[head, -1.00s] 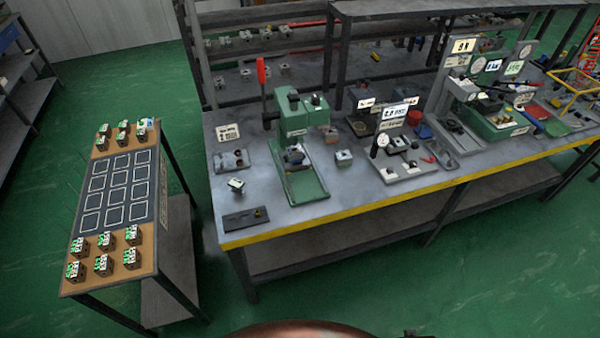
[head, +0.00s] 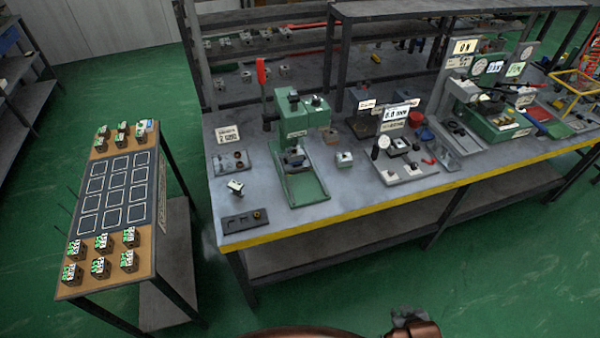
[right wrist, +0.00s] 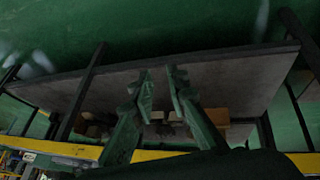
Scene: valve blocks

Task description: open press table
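The press (head: 302,130) is a green machine with a red upright lever (head: 261,75) at its left. It stands on the long grey workbench (head: 350,202), with a green base tray (head: 303,187) in front holding a small dark part. My right gripper shows only partly at the bottom edge of the head view (head: 408,318), well in front of the bench and apart from the press. In the right wrist view, its two fingers (right wrist: 160,85) stand apart with nothing between them. My left gripper is not in view.
A side table (head: 115,225) with small green-and-white blocks stands left of the bench. A gauge station with a display (head: 394,114) and another green fixture (head: 490,120) stand right of the press. Green floor is free in front of the bench, whose front edge is yellow.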

